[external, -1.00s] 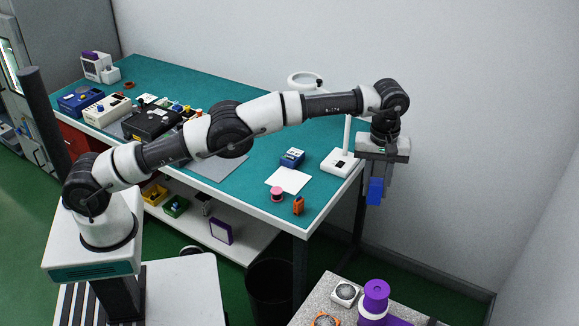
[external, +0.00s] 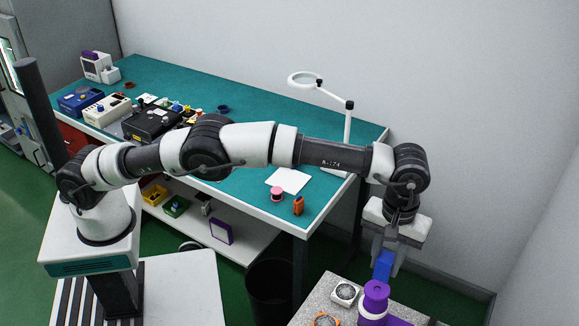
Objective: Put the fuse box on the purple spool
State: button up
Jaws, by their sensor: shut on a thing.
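The purple spool (external: 374,303) stands upright on the light speckled surface at the lower right, with a white band low around it. My gripper (external: 385,264) points down just above and behind the spool's top in the picture. It is shut on a blue block (external: 382,266), which I take to be the fuse box. The block's lower end appears close to the spool's upper rim. I cannot tell from this angle whether they touch or whether the block is directly over the spool.
A white fan-like part (external: 345,293) and an orange ringed part (external: 326,320) lie left of the spool. A purple piece (external: 399,322) lies at its right. The green workbench (external: 247,194) with a magnifier lamp (external: 304,79) stands behind. A black bin (external: 270,289) stands between.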

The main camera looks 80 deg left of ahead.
aim_at(382, 275)
jog(key=shift+f, duration=2.1)
jog(key=shift+f, duration=0.1)
jog(key=shift+f, duration=0.35)
jog(key=o, duration=1.1)
jog(key=shift+f, duration=0.1)
jog(key=shift+c, duration=0.2)
